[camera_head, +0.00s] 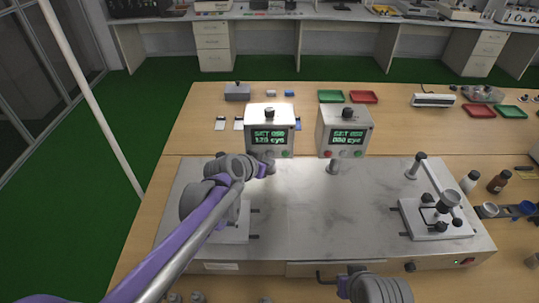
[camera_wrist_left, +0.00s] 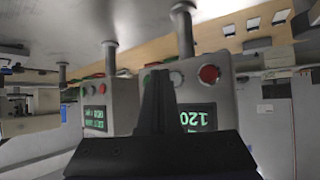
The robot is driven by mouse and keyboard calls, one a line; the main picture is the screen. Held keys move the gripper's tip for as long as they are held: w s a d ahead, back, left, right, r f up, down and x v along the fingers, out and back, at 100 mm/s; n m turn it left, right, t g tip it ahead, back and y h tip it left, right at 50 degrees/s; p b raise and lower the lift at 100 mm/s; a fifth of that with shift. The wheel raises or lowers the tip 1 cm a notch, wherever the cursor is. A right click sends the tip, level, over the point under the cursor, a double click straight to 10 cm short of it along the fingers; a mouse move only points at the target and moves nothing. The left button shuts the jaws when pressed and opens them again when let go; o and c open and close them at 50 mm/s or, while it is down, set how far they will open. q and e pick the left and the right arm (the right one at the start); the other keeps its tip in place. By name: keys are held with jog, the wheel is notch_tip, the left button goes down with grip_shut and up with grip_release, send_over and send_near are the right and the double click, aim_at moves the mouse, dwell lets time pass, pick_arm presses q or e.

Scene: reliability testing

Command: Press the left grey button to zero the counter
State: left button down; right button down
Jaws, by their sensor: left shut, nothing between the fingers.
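The left counter (camera_head: 269,118) is a white box on a post with a lit green display reading about 120 on its lower line. In the left wrist view, upside down, its grey button (camera_wrist_left: 177,79) sits between a red button (camera_wrist_left: 209,73) and a green one partly hidden by my fingers. My left gripper (camera_head: 270,170) is shut and empty, just in front of and below this counter's button row. Its fingers (camera_wrist_left: 157,76) point at the panel beside the grey button; whether they touch anything cannot be told. My right gripper (camera_head: 341,286) is only partly visible at the bottom edge.
A similar right counter (camera_head: 345,118) stands close beside it, with its own buttons. Both are behind a grey metal plate (camera_head: 320,215). A lever fixture (camera_head: 437,215) stands at the right. Red and green trays (camera_head: 363,97) lie farther back. The plate's middle is clear.

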pick_arm(q)
jog(key=shift+w, duration=0.15)
dwell(0.3)
jog(key=shift+w, duration=0.3)
jog(key=shift+w, duration=0.35)
dwell(0.6)
jog(key=shift+s, duration=0.85)
jog(key=shift+s, duration=2.5)
